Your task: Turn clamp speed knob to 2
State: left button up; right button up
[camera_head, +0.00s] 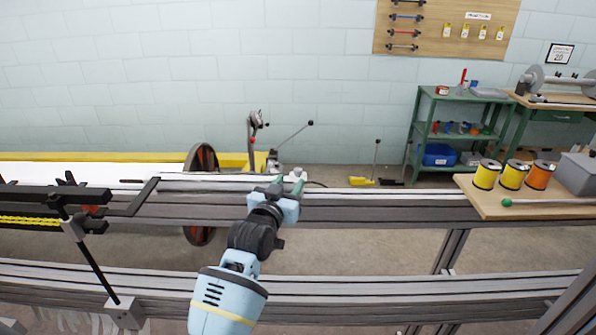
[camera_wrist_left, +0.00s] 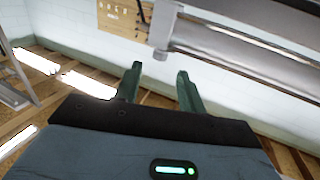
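My left gripper (camera_head: 288,184) reaches up from the bottom middle to the long grey rail. Its two green fingers are spread apart with nothing between them in the left wrist view (camera_wrist_left: 159,84). A small pale knob-like part (camera_head: 297,173) shows at the rail by the fingertips. I cannot tell if it is the clamp speed knob, and no number or mark on it is readable. In the left wrist view a pale bracket-like part (camera_wrist_left: 163,25) stands beyond the fingers. My right gripper is not in view.
The grey rail frame (camera_head: 390,209) runs across the whole front. A wooden board (camera_head: 480,202) with yellow and orange spools lies at the right. A green shelf (camera_head: 431,135) stands by the back wall. A dark wheel (camera_head: 200,165) and levers (camera_head: 254,137) stand behind the rail.

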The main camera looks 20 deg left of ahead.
aim_at(297, 172)
pick_arm(q)
jog(key=shift+w+d+b, duration=0.2)
jog(key=shift+w+b, duration=0.15)
jog(key=shift+w, duration=3.2)
grip_shut()
jog(key=shift+r, duration=0.15)
